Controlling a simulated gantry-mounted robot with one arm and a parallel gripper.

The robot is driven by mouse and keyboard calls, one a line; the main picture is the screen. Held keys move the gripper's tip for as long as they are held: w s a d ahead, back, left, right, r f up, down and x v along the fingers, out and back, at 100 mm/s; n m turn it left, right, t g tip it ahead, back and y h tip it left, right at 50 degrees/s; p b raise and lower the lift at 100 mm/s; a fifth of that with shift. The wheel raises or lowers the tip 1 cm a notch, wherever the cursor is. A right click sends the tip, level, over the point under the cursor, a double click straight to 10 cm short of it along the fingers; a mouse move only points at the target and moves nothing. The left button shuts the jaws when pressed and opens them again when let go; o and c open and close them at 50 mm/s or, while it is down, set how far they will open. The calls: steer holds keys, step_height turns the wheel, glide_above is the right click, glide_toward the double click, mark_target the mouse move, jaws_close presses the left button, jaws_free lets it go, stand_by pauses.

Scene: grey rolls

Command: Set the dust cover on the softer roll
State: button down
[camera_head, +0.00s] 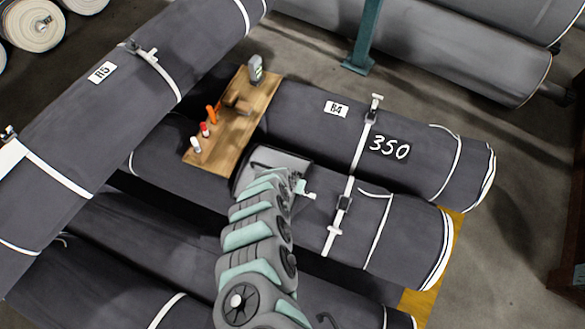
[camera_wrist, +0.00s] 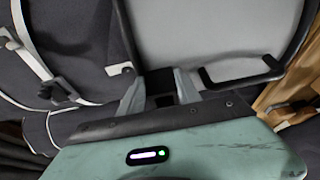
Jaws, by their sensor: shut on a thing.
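My gripper (camera_wrist: 160,88) is shut on a black handle of a grey, dark-rimmed panel, which looks like the dust cover (camera_wrist: 225,35). In the head view the cover (camera_head: 278,160) is partly hidden by my arm. It is over the middle roll (camera_head: 410,227), beside the wooden board; I cannot tell whether it touches the roll. Behind lies a roll (camera_head: 290,108) tagged B4 and marked 350. The pictures do not show which roll is softer.
A wooden board (camera_head: 226,148) bridges the rolls left of the cover, carrying a grey device (camera_head: 255,68), an orange-handled tool (camera_head: 212,113) and red and white markers. White straps with buckles cross the rolls. A teal post (camera_head: 366,35) stands behind. Bare floor (camera_head: 510,240) is at the right.

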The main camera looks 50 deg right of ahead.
steer(key=shift+f+b, duration=0.4)
steer(key=shift+f, duration=0.05)
stand_by(0.4)
steer(key=c, duration=0.8)
jaws_free()
steer(key=shift+o, duration=0.2)
steer(key=p+v, duration=0.5)
steer(key=v, duration=0.5)
steer(key=shift+a+r+p, duration=0.15)
steer(key=shift+r+p, duration=0.2)
